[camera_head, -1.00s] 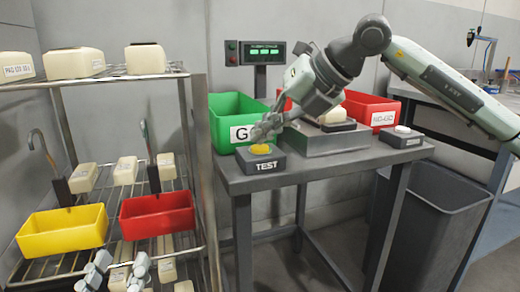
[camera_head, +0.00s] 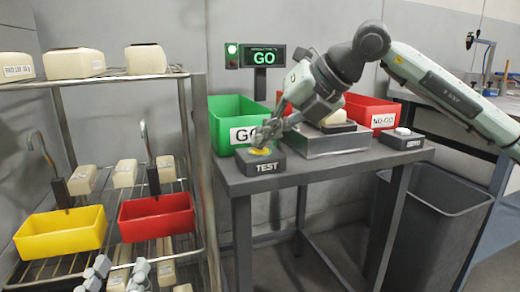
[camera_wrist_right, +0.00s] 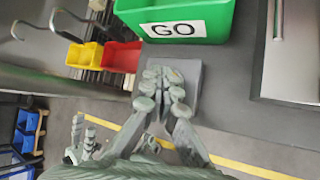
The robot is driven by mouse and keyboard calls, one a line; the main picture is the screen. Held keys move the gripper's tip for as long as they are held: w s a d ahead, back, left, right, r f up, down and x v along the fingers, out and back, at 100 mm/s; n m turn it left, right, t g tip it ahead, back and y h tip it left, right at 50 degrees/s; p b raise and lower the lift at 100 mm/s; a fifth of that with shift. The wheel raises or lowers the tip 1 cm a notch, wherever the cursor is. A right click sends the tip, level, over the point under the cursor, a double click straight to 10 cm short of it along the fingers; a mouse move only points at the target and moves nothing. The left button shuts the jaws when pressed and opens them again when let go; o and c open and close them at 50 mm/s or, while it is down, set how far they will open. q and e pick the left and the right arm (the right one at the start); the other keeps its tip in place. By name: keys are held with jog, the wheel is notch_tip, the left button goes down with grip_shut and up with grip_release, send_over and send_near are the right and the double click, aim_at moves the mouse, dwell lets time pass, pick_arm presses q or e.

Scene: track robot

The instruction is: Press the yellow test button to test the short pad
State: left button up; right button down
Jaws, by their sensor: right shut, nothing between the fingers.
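The yellow test button (camera_head: 260,152) sits on a dark box marked TEST at the table's front left corner. My right gripper (camera_head: 266,134) is shut and empty, its fingertips down at the button, which they partly cover. In the right wrist view the shut fingers (camera_wrist_right: 164,85) hide the button. A cream pad (camera_head: 336,118) lies on the grey tester block (camera_head: 325,142), partly behind my right gripper. The display (camera_head: 264,57) reads GO in green, with a green lamp (camera_head: 232,49) lit beside it. My left gripper (camera_head: 115,276) is open and empty at the lower left, before the rack.
A green GO bin (camera_head: 226,108) stands behind the button, and a red NO-GO bin (camera_head: 372,110) at the right. A second button box (camera_head: 402,140) has a white top. A rack with pads, a yellow bin (camera_head: 60,232) and a red bin (camera_head: 157,218) stands left.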

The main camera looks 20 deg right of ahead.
aim_at(264, 151)
dwell(0.3)
jog(key=shift+r+p, duration=0.55)
jog(key=shift+r, duration=0.25)
jog(key=shift+r+p, duration=1.85)
jog(key=shift+r, duration=0.7)
